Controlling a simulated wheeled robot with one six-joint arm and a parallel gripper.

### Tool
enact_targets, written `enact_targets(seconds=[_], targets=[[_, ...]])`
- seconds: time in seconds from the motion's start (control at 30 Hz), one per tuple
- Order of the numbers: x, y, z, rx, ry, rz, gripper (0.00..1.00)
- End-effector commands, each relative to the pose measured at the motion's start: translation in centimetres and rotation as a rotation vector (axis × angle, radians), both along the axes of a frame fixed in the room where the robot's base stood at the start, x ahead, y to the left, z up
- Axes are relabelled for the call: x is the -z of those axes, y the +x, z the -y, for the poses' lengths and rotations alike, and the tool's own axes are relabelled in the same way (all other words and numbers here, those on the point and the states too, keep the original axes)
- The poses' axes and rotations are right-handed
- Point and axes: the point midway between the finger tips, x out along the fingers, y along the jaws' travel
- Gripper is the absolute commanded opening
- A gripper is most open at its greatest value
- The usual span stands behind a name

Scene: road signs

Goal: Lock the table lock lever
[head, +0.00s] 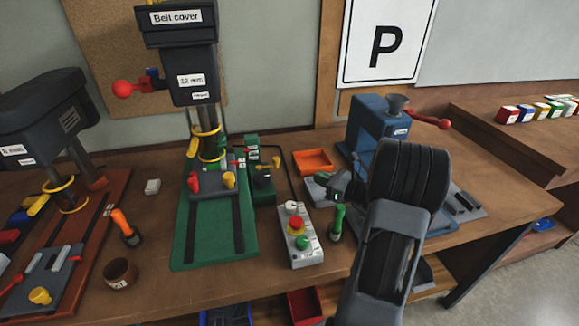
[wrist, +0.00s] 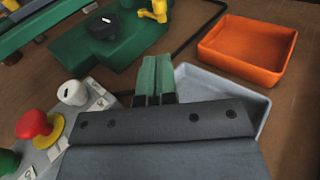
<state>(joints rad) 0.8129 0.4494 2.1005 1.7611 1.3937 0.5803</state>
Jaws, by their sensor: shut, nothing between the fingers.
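My gripper (head: 326,174) is in front of the drill presses, above the grey tray. In the wrist view its green fingertips (wrist: 155,72) are together with nothing between them. The middle drill press has a green base (head: 213,255) and a yellow collar with a handle (head: 205,131) on its column. A yellow lever (head: 276,161) stands up at the green box (head: 263,185) beside it; this lever also shows at the top of the wrist view (wrist: 154,11), apart from my fingers. I cannot read which lever is labelled the table lock.
A control box (head: 295,238) with a red button and a green-handled tool (head: 337,222) stand close by. An orange tray (head: 313,162) and grey tray (wrist: 196,78) lie near my gripper. A blue machine (head: 367,125) stands to the right; a black cable runs behind the trays.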

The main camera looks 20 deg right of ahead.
Motion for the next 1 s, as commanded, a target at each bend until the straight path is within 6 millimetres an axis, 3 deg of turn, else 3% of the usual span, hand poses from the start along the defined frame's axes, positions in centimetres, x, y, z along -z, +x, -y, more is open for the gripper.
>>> enact_targets(seconds=[0.17, 0.7, 1.0], targets=[[0.0, 1.3, -0.8, -0.005, 0.000, -0.001, 0.00], [0.3, 9.6, -5.5, -0.005, 0.000, 0.000, 0.00], [0.5, 11.9, -6.7, -0.003, 0.000, -0.001, 0.00]])
